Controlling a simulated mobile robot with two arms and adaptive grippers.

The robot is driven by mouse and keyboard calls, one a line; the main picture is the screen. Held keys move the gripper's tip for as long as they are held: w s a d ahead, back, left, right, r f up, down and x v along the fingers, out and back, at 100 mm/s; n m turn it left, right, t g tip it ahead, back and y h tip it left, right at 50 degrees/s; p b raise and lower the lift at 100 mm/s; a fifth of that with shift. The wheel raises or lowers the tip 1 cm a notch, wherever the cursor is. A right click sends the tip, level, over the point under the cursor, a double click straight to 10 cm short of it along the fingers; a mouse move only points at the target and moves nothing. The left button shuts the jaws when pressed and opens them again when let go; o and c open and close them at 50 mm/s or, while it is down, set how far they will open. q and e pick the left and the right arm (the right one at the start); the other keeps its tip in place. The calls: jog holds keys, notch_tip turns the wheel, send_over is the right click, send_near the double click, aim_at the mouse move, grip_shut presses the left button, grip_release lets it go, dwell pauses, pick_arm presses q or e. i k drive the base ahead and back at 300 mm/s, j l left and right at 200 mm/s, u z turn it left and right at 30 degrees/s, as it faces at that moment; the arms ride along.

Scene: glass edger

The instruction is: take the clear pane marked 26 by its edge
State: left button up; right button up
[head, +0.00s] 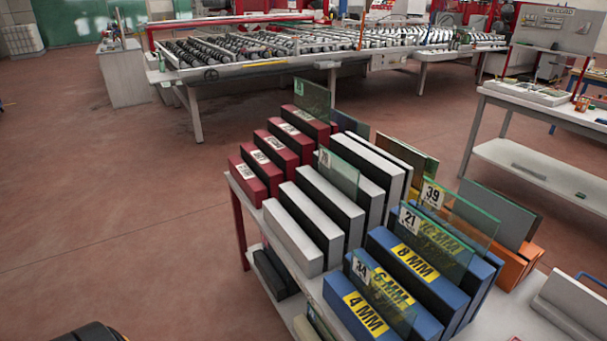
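I cannot read a 26 on any pane. Clear greenish panes stand upright in the slotted rack. Pane 39 (470,218) and pane 21 (435,238) stand among the blue blocks at the right. A pane that seems marked 34 (385,297) stands at the front. A pane with a small, hard-to-read label (342,175) stands among the white blocks. Another with a green label (314,97) stands at the back by the red blocks. No gripper fingers show; only a dark rounded part is cut off at the bottom left edge.
The rack has red blocks (262,172), white blocks (292,238) and blue blocks (352,308) with thickness labels. Darker panes (500,212) lean by orange blocks at the right. A roller table (240,72) stands behind, a workbench (540,108) at right. The floor at left is clear.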

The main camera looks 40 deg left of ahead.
aim_at(343, 176)
jog(key=u, duration=1)
jog(key=i+j+z, duration=0.1)
